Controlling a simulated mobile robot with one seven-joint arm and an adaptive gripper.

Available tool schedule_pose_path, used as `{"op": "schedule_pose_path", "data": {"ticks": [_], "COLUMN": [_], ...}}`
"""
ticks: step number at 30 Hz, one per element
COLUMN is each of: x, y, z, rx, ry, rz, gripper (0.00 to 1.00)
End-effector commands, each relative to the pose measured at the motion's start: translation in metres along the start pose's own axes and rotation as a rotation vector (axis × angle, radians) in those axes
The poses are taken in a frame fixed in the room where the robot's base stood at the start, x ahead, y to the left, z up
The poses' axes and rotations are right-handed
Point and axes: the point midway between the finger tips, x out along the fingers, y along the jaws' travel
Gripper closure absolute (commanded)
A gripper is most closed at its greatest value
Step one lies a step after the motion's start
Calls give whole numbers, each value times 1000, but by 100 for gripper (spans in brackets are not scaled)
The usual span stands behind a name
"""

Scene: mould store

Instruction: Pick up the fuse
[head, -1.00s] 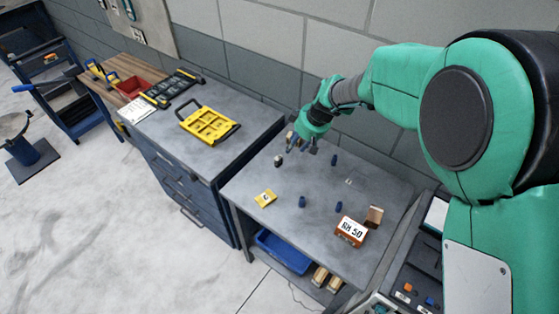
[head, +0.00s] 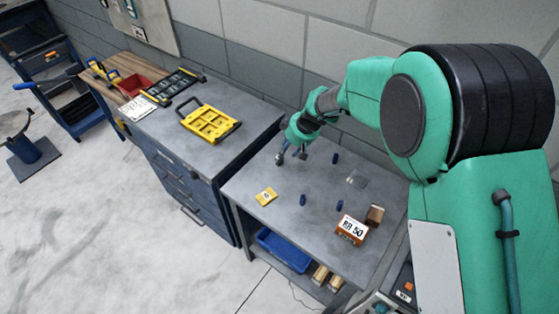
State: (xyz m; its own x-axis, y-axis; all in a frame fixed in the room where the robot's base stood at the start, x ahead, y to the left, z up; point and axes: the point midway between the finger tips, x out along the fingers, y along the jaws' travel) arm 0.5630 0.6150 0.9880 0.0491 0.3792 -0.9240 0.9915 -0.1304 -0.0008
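I cannot tell for certain which small piece is the fuse. Small dark blue cylinders stand on the grey bench top (head: 240,185): one near the back (head: 335,158), one in the middle (head: 303,200) and one nearer the box (head: 339,205). A small dark piece with a pale part (head: 279,160) shows at the left finger of my gripper (head: 291,156); finger and piece are hard to separate. My gripper points down low over the back left of the bench, with its fingers apart. What lies between them is too small to make out.
A box marked RH 50 (head: 350,229) stands at the bench's front right, beside a small brown open box (head: 375,215). A yellow piece (head: 266,196) lies at the left. A blue bin (head: 284,250) is below. A yellow case (head: 208,123) lies on the neighbouring cabinet.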

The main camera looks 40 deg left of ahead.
Motion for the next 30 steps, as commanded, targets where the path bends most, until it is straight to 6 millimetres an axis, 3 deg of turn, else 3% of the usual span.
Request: {"op": "schedule_pose_path", "data": {"ticks": [3, 9, 23, 30], "x": [20, 39, 42, 57], "y": [0, 0, 0, 0], "z": [1, 0, -1, -1], "rx": [-1, -1, -1, -1], "ry": [-2, 0, 0, -1], "rz": [-1, 0, 0, -1], "gripper": [62, 62, 62, 62]}}
